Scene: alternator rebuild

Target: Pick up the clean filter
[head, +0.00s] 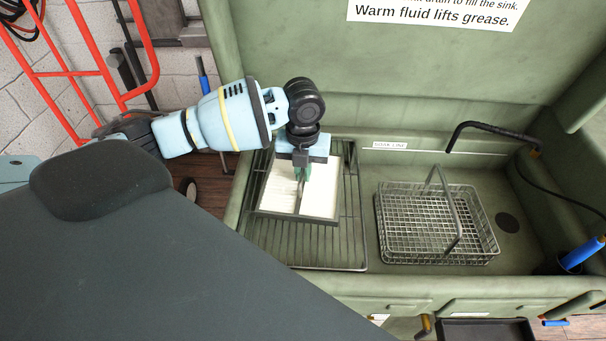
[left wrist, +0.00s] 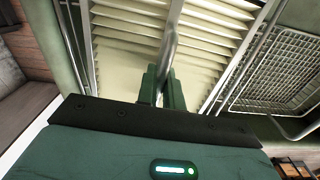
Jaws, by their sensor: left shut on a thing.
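The clean filter (head: 322,190) is a flat rectangular panel with cream pleats and a grey frame. It is over the wire drain rack (head: 310,256) at the left of the green sink; I cannot tell whether it rests on it or is slightly raised. My left gripper (head: 301,176) comes down on the filter's middle from above. In the left wrist view its green fingers (left wrist: 163,90) are shut on a thin grey bar that runs along the middle of the filter (left wrist: 122,62). The gripper hides part of the filter's far side. My right gripper is not in view.
A wire basket (head: 412,222) with a raised handle stands in the sink to the right of the filter. A black hose spout (head: 490,128) arches over the sink's far right. The sink's green back wall (head: 400,75) rises behind. A red hand-truck frame (head: 93,72) stands at the left.

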